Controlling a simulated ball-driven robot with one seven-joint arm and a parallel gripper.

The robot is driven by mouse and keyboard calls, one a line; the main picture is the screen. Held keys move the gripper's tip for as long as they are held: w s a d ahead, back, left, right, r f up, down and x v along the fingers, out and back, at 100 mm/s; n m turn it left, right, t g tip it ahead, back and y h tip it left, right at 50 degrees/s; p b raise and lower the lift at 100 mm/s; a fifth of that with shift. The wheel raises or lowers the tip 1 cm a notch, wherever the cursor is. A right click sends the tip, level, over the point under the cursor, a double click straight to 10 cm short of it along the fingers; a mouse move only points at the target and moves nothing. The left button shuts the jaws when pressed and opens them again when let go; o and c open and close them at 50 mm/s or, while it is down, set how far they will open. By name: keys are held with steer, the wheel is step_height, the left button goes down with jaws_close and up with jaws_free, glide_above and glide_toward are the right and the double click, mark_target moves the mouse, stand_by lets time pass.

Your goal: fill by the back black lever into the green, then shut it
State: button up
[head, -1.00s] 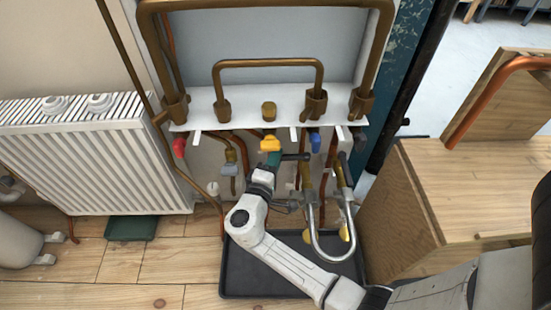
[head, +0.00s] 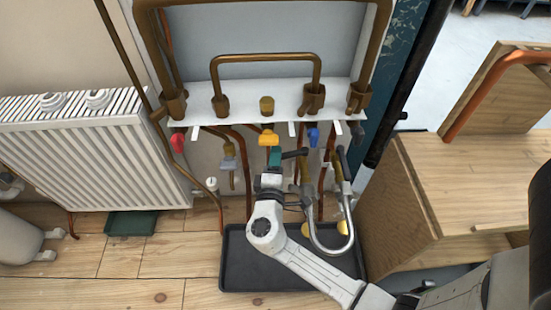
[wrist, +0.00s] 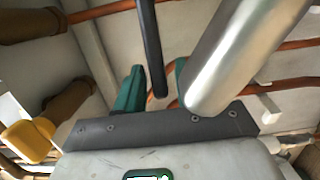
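My gripper (head: 273,157), with teal fingers, reaches toward the pipe board at the centre of the head view. In the wrist view the two teal fingers stand apart, and the gripper (wrist: 155,85) looks open. A black lever (wrist: 150,45) shows between them. In the head view a black lever (head: 295,153) lies just right of the fingers; contact cannot be told. Another black lever (head: 343,163) stands further right beside a curved chrome spout (head: 331,250). A dark green low item (head: 132,223) lies on the floor at left. No water is visible.
A black tray (head: 245,275) lies below the spout. Red (head: 178,142), yellow (head: 269,138) and blue (head: 314,136) valve handles hang under the white shelf. A radiator (head: 80,155) stands left and a wooden box (head: 405,205) right. Thick copper pipes crowd the board.

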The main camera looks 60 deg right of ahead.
steer(key=shift+o, duration=0.2)
steer(key=p+v, duration=0.2)
steer(key=v, duration=0.9)
steer(key=shift+p, duration=0.3)
steer(key=shift+w, duration=0.1)
